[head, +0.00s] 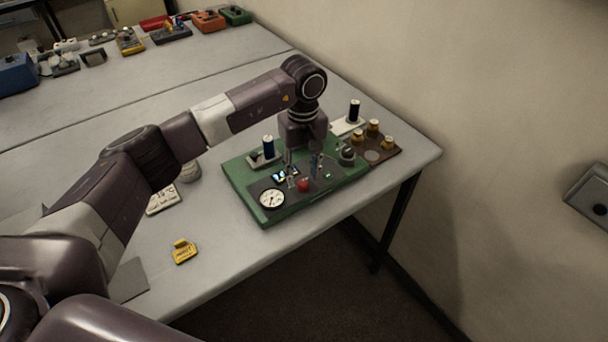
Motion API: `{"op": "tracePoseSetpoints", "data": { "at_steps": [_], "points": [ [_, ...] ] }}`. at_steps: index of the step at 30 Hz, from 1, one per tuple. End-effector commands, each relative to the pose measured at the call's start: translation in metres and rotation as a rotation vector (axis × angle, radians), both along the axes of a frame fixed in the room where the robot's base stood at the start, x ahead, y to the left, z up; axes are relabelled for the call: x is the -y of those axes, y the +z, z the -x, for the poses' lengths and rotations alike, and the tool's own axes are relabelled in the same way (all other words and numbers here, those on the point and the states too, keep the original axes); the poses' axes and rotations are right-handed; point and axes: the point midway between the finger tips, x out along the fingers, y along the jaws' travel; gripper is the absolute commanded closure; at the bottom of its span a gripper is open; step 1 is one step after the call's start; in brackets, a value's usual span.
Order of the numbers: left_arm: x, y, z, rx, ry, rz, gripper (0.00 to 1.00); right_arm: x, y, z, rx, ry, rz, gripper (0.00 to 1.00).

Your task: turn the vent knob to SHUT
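A green panel board (236,173) lies near the table's front right edge. It carries a white round gauge (271,199), a small red knob or button (303,185) and a dark round knob (347,155) towards its right end. Any lettering is too small to read, so I cannot tell which part is the vent knob. My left gripper (302,167) points down over the middle of the panel, behind the red part. Its thin fingers look apart, with nothing clear between them; whether they touch anything is hidden. My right gripper is out of view.
A brown board (388,150) with brass-coloured pieces and a pale holder with a dark cylinder (354,111) sit to the right. A yellow tag (183,251) lies at front. The wall rises close behind.

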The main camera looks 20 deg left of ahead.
Motion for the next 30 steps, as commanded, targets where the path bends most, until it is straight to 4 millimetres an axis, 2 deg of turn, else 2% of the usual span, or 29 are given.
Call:
{"op": "tracePoseSetpoints", "data": {
  "at_steps": [6, 15, 25, 30],
  "points": [
    [0.001, -0.022, 0.0, -0.001, 0.001, 0.002, 0.63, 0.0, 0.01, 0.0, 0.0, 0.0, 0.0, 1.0],
    [0.001, -0.026, 0.0, 0.001, 0.0, 0.002, 0.63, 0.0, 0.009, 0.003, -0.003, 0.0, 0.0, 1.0],
    [0.001, -0.026, 0.0, 0.001, 0.001, 0.002, 0.98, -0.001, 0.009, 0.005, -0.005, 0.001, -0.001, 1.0],
    [0.001, -0.026, 0.0, 0.001, 0.004, 0.002, 1.0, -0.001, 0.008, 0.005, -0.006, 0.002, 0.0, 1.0]
  ]
}}
